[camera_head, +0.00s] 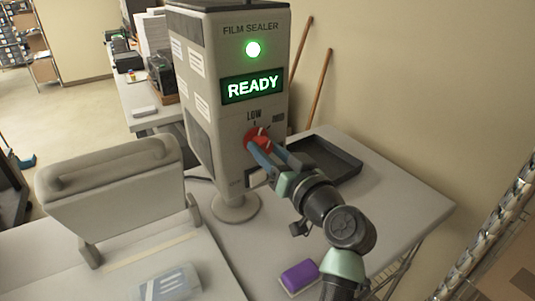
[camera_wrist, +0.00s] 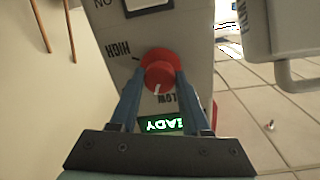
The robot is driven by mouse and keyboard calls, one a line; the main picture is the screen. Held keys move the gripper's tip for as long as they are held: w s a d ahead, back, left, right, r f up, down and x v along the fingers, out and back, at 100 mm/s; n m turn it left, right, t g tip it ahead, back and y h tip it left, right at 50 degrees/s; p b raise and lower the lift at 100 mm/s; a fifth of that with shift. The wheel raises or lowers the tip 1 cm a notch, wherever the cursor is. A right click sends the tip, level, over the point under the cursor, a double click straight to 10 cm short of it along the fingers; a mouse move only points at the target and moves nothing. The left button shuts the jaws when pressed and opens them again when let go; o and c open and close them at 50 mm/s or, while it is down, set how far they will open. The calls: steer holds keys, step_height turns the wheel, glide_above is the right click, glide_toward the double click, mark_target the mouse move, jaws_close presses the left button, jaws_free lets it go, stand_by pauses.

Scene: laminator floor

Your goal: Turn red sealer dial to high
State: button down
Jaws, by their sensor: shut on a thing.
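The film sealer (camera_head: 229,112) is a grey upright machine with a lit green lamp and a green READY display. Its red dial (camera_head: 254,139) sits on the front below the LOW label. The red dial (camera_wrist: 159,68) also shows in the wrist view, between LOW and HIGH labels, its white mark pointing toward the LOW side. My gripper (camera_wrist: 159,76) is shut on the dial, with one blue finger on each side. In the head view my gripper (camera_head: 264,149) reaches the dial from the lower right and hides part of it. The label at the dial's right is hard to read there.
The sealer stands on a grey table (camera_head: 395,197). A black tray (camera_head: 325,160) lies right of it, and a purple block (camera_head: 299,277) nearer. A beige hinged machine (camera_head: 110,190) is at left. Two wooden poles lean on the back wall.

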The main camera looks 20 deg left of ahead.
steer(key=m, duration=0.4)
steer(key=shift+m, duration=0.3)
steer(key=m+p, duration=0.1)
steer(key=m, duration=0.3)
steer(key=m+p, duration=0.3)
steer(key=m, duration=0.2)
steer(key=shift+m+g, duration=0.3)
steer(key=m+p, duration=0.2)
steer(key=m, duration=0.1)
steer(key=shift+m, duration=0.7)
steer(key=shift+c, duration=1.8)
jaws_free()
steer(key=shift+d, duration=0.1)
